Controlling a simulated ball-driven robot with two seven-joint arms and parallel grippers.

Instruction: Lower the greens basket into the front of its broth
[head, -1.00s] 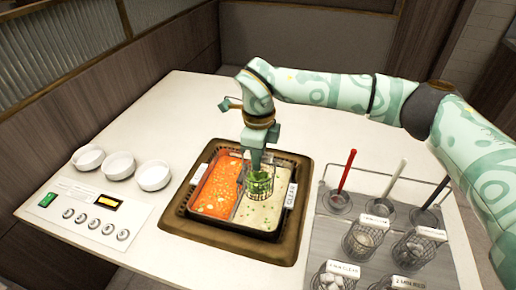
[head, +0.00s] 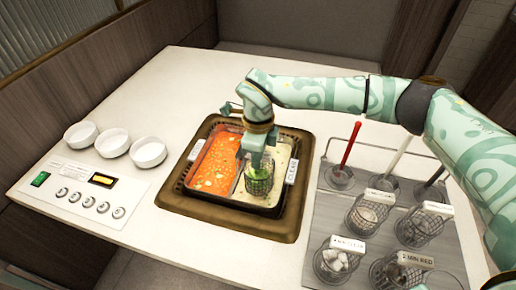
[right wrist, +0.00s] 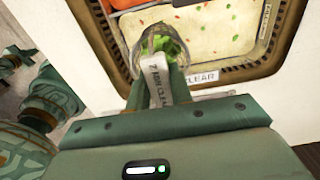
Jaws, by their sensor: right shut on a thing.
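The greens basket (head: 259,182) is a small wire basket with green pieces inside. It appears over the front part of the pale broth (head: 281,155), close to the divider. I cannot tell whether its bottom touches the broth. In the right wrist view the basket (right wrist: 160,40) overlaps the pot's near rim, and its white tag reads "2 MIN CLEAR" (right wrist: 157,82). My right gripper (head: 258,155) is above the basket, shut on its upper part at the tag. My left gripper is not in view.
Red broth (head: 213,165) fills the pot's left half. A "CLEAR" plate (head: 292,172) marks the right rim. A steel tray (head: 316,235) to the right holds several tagged baskets and ladles. Three white bowls (head: 115,142) and a control panel (head: 92,195) stand left.

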